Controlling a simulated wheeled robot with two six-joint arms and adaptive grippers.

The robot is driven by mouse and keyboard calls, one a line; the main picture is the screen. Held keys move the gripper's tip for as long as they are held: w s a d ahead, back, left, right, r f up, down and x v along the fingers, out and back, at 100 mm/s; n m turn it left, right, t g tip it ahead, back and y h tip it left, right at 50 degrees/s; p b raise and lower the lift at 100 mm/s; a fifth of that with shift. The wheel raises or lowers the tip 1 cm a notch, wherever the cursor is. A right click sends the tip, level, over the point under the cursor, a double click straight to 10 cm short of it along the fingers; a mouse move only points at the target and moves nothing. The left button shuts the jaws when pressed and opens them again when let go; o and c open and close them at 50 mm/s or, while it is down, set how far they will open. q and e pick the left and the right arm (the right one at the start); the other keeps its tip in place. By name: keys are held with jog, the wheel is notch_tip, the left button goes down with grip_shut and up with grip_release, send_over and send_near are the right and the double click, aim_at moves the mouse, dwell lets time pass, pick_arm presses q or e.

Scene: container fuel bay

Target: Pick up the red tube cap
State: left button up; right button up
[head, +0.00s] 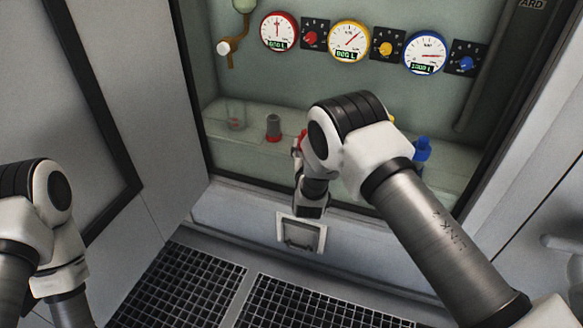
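A small red object (298,143), which looks like the red tube cap, shows on the ledge of the recessed bay at the left edge of my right wrist. My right arm and wrist cover part of it. My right arm comes in from the lower right and bends down in front of the ledge. The fingers of my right gripper cannot be made out, so I cannot tell whether they touch the cap. My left arm is at the lower left, and its gripper is outside the picture.
On the ledge stand a grey cylinder with a red base (273,127), a clear glass-like vessel (235,116) and a blue cap-like object (422,150). Something yellow is mostly hidden behind my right arm. Red (279,32), yellow (348,41) and blue (425,54) gauges hang above. Floor grating (190,285) lies below.

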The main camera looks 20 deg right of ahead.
jog(key=b+x, duration=0.1)
jog(key=x, duration=0.1)
jog(key=f+b+x, duration=0.1)
jog(key=x, duration=0.2)
jog(key=b+x, duration=0.1)
jog(key=x, duration=0.1)
jog(key=shift+w+a+f+b, duration=0.25)
jog(key=shift+w+b, duration=0.05)
jog(key=shift+w, duration=0.15)
pick_arm(q)
jog(key=f, duration=0.5)
jog(key=shift+d, duration=0.2)
pick_arm(e)
jog(key=shift+r, duration=0.1)
grip_shut()
